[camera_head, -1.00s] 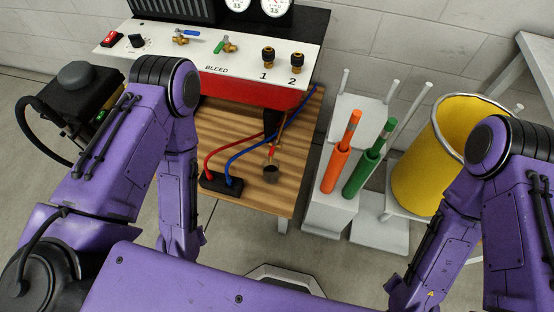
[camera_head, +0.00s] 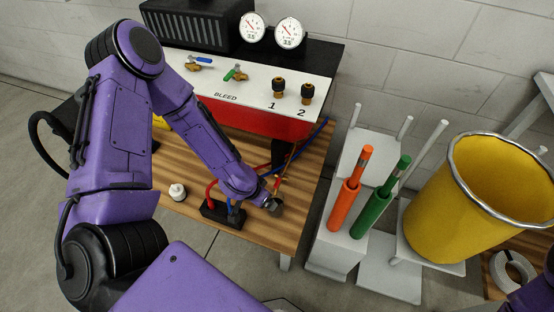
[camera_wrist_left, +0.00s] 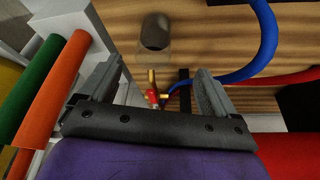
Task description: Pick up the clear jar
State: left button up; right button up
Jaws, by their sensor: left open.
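The clear jar (camera_wrist_left: 155,48), with a dark base or contents, stands on the wooden table (camera_wrist_left: 220,35) in the left wrist view. In the head view the small dark shape of the jar (camera_head: 276,207) is at the table's front right, beside the end of my left arm. My left gripper (camera_wrist_left: 155,82) is open, its two fingers apart and nothing held between them. The jar lies ahead of the fingertips, roughly centred in the gap. In the head view the fingers are mostly hidden by my wrist. My right gripper is out of view.
A brass and red fitting (camera_wrist_left: 152,96) and blue (camera_wrist_left: 262,45) and red hoses lie close to the fingers. A black hose block (camera_head: 222,214) and white bottle (camera_head: 177,192) are left of the jar. Orange (camera_head: 344,205) and green tubes (camera_head: 375,208) stand right of the table.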

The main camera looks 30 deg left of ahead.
pick_arm(q)
jog(key=b, duration=0.3)
send_over(274, 198)
jog(key=s+d, duration=0.2)
jog(key=s, duration=0.1)
jog(key=shift+m, duration=0.4)
jog(key=f, duration=0.8)
jog(key=shift+w+f, duration=0.2)
jog(key=shift+f, duration=0.2)
jog(key=shift+r, duration=0.1)
jog(key=c, duration=1.5)
